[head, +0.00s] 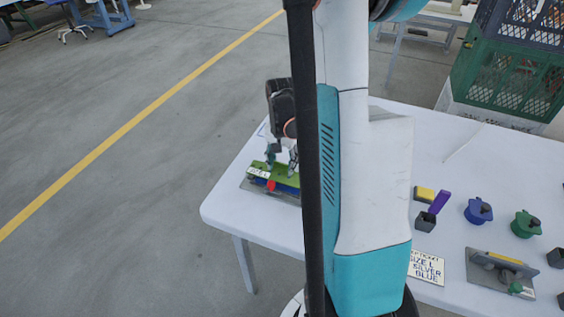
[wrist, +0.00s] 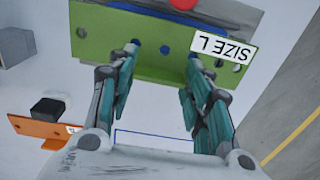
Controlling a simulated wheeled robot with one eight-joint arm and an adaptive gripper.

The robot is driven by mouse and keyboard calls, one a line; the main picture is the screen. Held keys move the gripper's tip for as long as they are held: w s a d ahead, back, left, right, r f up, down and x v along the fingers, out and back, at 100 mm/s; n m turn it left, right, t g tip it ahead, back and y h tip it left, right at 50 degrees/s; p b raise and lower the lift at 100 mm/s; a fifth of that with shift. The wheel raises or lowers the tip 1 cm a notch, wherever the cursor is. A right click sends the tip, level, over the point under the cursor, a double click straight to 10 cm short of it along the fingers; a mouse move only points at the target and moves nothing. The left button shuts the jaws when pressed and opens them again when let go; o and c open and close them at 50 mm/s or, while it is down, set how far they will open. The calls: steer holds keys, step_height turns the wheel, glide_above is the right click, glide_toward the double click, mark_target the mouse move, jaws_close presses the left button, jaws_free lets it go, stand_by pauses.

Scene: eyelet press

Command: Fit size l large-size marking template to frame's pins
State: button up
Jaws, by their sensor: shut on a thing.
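The green marking template (wrist: 150,45) carries a white SIZE L label (wrist: 222,48) and has several holes. It also shows in the head view (head: 284,178), over a grey plate (head: 249,187) with a blue part (head: 259,182) and a red part (head: 271,186). My gripper (wrist: 164,62) is shut on the template, with one finger at each side of its near middle; in the head view (head: 281,163) it comes down from above. The red part (wrist: 184,4) and a blue strip (wrist: 226,12) lie beyond the template. I cannot tell whether pins sit in the holes.
An orange plate (wrist: 38,130), a black block (wrist: 50,109) and a grey block (wrist: 15,45) lie nearby. The table's left edge is close.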

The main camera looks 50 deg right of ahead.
mark_target(282, 164)
steer(key=shift+f+b, duration=0.95)
steer(key=shift+f, duration=0.1)
stand_by(0.5)
steer(key=o, duration=1.1)
steer(key=shift+o, duration=0.2)
steer(key=shift+r, duration=0.15)
steer(key=shift+r+p, duration=1.8)
steer(key=shift+r, duration=0.65)
